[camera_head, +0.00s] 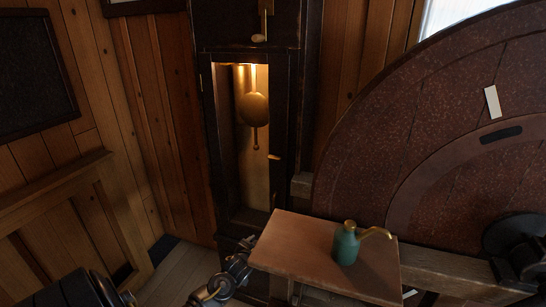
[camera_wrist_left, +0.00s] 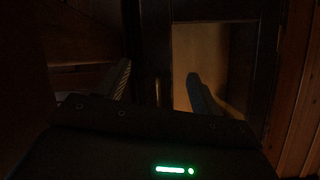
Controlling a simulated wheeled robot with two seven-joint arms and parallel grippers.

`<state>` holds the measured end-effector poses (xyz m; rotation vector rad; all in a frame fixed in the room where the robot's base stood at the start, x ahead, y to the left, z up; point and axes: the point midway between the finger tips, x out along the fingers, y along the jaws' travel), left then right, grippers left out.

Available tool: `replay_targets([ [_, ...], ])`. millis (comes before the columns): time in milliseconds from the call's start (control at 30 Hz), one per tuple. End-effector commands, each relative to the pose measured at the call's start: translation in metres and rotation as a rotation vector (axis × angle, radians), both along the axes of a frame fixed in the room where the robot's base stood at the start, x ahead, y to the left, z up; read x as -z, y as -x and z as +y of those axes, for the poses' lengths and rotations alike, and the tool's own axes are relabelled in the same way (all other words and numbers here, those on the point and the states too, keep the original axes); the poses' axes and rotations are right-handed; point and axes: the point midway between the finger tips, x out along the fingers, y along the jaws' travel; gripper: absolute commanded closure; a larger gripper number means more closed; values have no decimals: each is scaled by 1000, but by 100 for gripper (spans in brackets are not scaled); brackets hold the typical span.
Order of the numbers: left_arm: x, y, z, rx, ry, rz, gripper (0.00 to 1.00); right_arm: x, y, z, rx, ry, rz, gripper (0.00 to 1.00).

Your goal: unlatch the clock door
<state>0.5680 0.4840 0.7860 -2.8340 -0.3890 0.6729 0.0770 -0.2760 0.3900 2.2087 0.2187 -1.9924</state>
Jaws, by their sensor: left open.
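The clock (camera_head: 208,120) is a tall dark wooden case against the panelled wall in the head view. Its narrow door has a dark frame around a lit opening, with a brass pendulum (camera_head: 254,108) inside; the door looks shut. A small pale latch-like piece (camera_head: 274,157) lies roughly level on the right side of the frame. In the left wrist view my left gripper (camera_wrist_left: 160,85) is open, its fingers apart, with a dark frame and lit panel (camera_wrist_left: 200,45) beyond them. No grip on anything shows. My right gripper is not in view.
A wooden stand (camera_head: 290,245) right of the clock's foot bears a green oil can (camera_head: 347,245) with a brass spout. A large round reddish stone wheel (camera_head: 400,120) fills the right. A wooden wall ledge (camera_head: 60,180) runs at left. Some floor shows between it and the clock.

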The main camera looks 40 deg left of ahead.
Motion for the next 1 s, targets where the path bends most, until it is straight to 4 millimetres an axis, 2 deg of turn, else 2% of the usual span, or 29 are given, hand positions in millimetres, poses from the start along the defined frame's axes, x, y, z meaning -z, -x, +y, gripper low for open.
replay_targets([
  [33, -60, -18, 7, -4, -13, -92, 35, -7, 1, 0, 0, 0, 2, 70],
  [100, -122, -31, 12, -9, -21, -192, 35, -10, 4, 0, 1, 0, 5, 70],
  [133, -145, -34, 14, -10, -24, -229, 35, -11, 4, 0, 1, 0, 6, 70],
  [200, -190, -36, 13, -19, -6, -306, 35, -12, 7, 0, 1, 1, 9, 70],
  [300, -238, -30, 9, -42, 49, -389, 35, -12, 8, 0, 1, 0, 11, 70],
  [400, -272, -23, 5, -54, 92, -447, 35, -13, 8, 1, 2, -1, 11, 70],
  [533, -292, -17, 3, -60, 121, -485, 35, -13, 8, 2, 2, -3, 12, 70],
  [733, -296, -20, 3, -62, 126, -490, 35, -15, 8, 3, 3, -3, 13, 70],
  [867, -297, -35, 8, -63, 124, -490, 35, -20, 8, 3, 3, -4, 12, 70],
  [1000, -298, -59, 17, -63, 124, -489, 35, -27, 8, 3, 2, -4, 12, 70],
])
